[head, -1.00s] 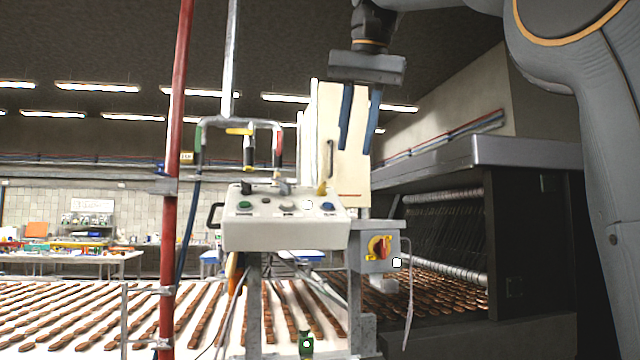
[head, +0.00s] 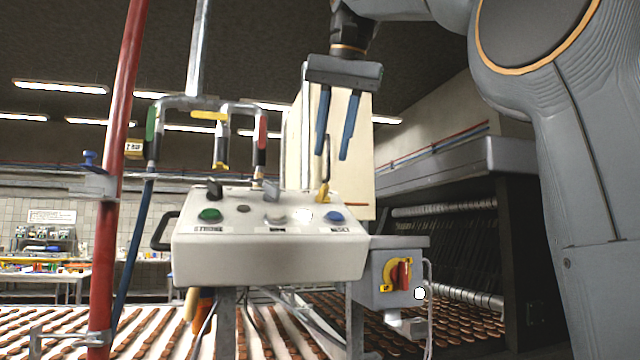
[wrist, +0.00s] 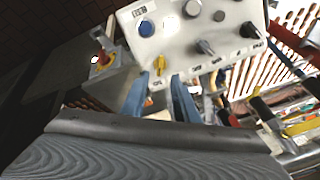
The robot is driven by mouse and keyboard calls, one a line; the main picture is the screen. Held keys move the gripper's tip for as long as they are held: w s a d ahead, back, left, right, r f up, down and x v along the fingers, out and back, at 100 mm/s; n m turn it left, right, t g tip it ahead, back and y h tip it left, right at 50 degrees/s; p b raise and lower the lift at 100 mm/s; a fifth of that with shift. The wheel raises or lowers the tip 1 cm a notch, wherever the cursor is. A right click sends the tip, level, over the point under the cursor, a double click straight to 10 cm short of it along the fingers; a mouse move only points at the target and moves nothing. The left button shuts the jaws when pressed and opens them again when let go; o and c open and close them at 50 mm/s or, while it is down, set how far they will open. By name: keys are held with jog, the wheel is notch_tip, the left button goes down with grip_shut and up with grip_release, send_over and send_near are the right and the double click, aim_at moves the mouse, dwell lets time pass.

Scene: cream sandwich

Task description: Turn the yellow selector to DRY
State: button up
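The yellow selector (head: 323,191) stands at the right rear of the cream control panel (head: 260,265), its narrow handle roughly upright in the head view. In the wrist view the yellow selector (wrist: 160,64) shows near the panel's edge, framed between the blue fingertips. A small label lies beside it, too small to read, so I cannot tell which setting it points at. My gripper (head: 332,156) hangs above the selector, fingers down, open and empty. It also shows in the wrist view (wrist: 160,78). The fingers look apart from the selector.
The panel also carries a green button (head: 210,215), a blue button (head: 335,216) and dark and grey selectors. A grey box with a red-yellow rotary switch (head: 403,275) is at the right below. A red pole (head: 118,180) stands left.

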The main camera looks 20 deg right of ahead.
aim_at(325, 186)
jog(key=x, duration=0.7)
jog(key=shift+f, duration=0.25)
jog(key=shift+c, duration=0.4)
grip_shut()
